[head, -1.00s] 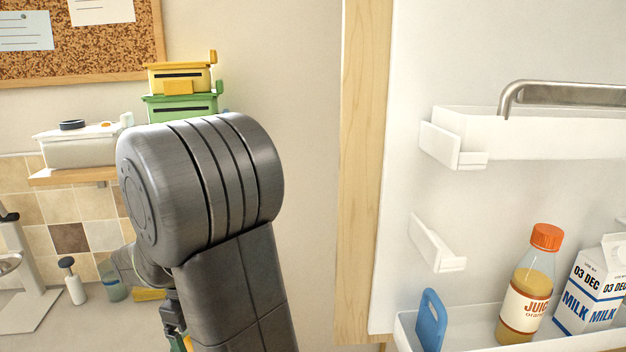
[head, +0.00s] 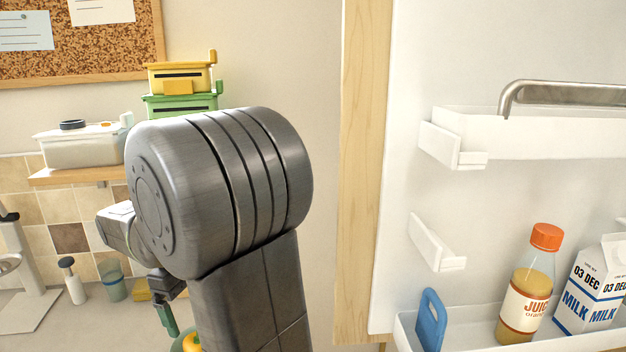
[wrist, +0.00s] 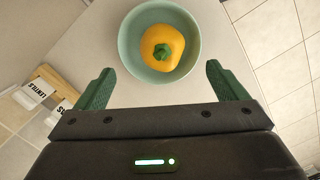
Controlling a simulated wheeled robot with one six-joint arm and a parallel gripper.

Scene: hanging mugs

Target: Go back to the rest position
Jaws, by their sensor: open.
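My gripper (wrist: 160,92) is open and empty in the wrist view, its two green fingers spread wide. Beyond the fingertips, a yellow bell pepper (wrist: 162,47) with a green stem lies in a teal bowl (wrist: 133,62) on a light counter. In the head view, one green finger of my gripper (head: 168,318) shows below my dark arm, which fills the middle of the picture. Part of the pepper (head: 192,342) shows at the lower edge beside my arm. No mugs are clearly visible.
An open fridge door at right holds a juice bottle (head: 527,288), milk carton (head: 592,290) and blue item (head: 430,322). A shelf (head: 75,175) at left carries a white container (head: 80,148). A glass (head: 112,281) and soap dispenser (head: 72,280) stand on the counter.

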